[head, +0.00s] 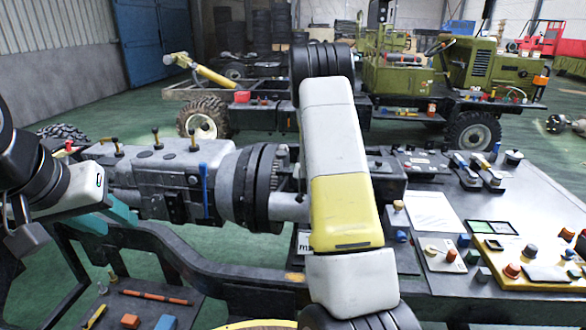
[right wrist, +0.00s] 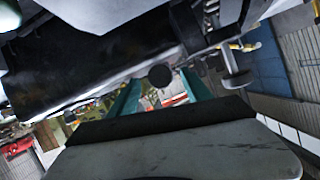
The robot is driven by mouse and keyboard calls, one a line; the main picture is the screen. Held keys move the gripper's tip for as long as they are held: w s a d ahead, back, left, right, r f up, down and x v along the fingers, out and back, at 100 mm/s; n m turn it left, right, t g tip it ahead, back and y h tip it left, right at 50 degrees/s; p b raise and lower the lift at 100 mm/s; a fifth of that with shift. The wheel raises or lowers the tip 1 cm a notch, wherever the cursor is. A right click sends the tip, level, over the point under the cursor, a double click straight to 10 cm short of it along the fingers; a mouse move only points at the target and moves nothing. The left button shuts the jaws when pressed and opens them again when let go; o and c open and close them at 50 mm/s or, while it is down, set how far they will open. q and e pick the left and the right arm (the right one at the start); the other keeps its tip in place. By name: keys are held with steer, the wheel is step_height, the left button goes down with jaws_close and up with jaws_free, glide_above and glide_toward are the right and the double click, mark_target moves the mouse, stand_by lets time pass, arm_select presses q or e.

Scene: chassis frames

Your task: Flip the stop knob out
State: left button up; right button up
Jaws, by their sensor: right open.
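I cannot tell for sure which part is the stop knob. A small red knob (head: 69,146) sits at the left end of the grey engine block (head: 150,172). In the right wrist view a round black knob (right wrist: 160,76) shows under a dark housing (right wrist: 90,70), between and above my right fingers. My right gripper (right wrist: 160,98) is open, its teal fingers apart, with nothing seen between them. In the head view its fingers are hidden. My left gripper (head: 112,218), with teal fingers, is at the engine's lower left; its jaw opening is not clear.
Several levers, including a blue one (head: 204,190), stand on the engine. My right arm crosses the middle of the head view. A grey bench (head: 455,205) with coloured knobs and a yellow panel (head: 500,255) is at right. A green vehicle (head: 470,62) stands behind.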

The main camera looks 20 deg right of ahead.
steer(key=shift+v, duration=2.65)
